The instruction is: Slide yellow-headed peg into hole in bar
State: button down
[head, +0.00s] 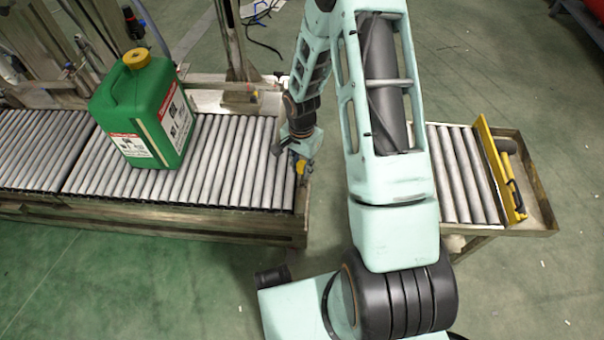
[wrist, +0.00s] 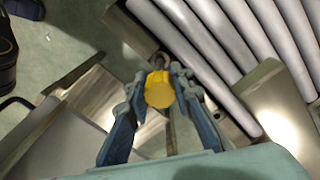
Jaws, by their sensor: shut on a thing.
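The yellow-headed peg (wrist: 160,90) is between the fingertips of my gripper (wrist: 160,84) in the wrist view. My gripper is shut on its yellow head, which faces the camera. A dark metal piece shows just beyond the head; I cannot tell if it is the shaft or part of the frame.
A green jerrycan (head: 147,108) with a yellow cap stands on the left roller conveyor (head: 225,160). A shorter roller section (head: 462,175) with a yellow bar (head: 500,170) lies to the right, beyond my arm. Metal frame edges (wrist: 240,128) lie close around my gripper.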

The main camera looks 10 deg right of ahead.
jog(key=shift+r+p, duration=0.4)
jog(key=shift+r, duration=0.25)
dwell(0.5)
jog(key=shift+r+p, duration=1.75)
jog(key=shift+r, duration=0.8)
